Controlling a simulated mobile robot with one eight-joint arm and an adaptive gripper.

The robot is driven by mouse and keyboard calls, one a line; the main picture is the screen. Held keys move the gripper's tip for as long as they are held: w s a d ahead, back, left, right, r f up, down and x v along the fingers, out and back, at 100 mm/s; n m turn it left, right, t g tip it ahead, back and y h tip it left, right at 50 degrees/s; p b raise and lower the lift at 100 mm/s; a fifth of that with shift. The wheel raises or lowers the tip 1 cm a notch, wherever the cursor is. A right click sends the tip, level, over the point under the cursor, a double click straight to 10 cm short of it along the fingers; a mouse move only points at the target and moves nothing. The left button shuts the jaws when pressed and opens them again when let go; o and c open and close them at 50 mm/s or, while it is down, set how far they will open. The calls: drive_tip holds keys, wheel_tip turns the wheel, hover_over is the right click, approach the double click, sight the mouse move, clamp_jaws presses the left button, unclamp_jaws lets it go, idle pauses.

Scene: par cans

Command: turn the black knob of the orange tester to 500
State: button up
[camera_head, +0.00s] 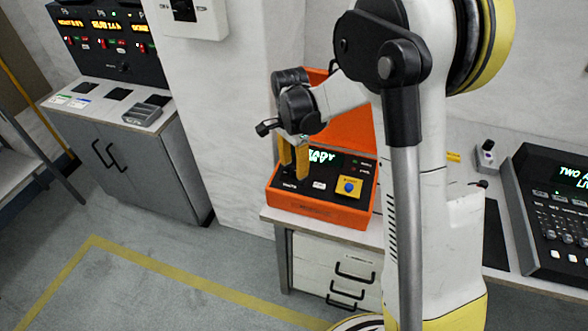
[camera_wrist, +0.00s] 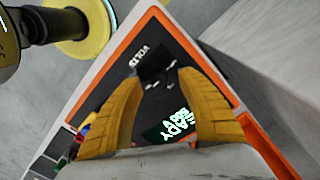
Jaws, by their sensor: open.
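The orange tester (camera_head: 330,214) stands open on a white bench, with its orange lid raised behind. In the wrist view the black knob (camera_wrist: 155,67) shows between and just beyond the fingertips of my gripper (camera_wrist: 158,88), beside the word VOLTS. I cannot tell whether the fingers touch it. The knob's setting is not readable, and my fingers hide it in the head view.
A blue button on a yellow plate (camera_head: 348,187) sits at the panel's right. A black console (camera_head: 555,220) stands at the right, with a small grey device (camera_head: 487,155) nearby. A grey cabinet (camera_head: 120,150) stands at the left. The floor in front is clear.

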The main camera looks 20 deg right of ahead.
sight(293, 169)
wheel_tip(293, 169, up, 10)
drive_tip(key=shift+w+r, duration=0.25)
drive_tip(key=shift+a, duration=0.1)
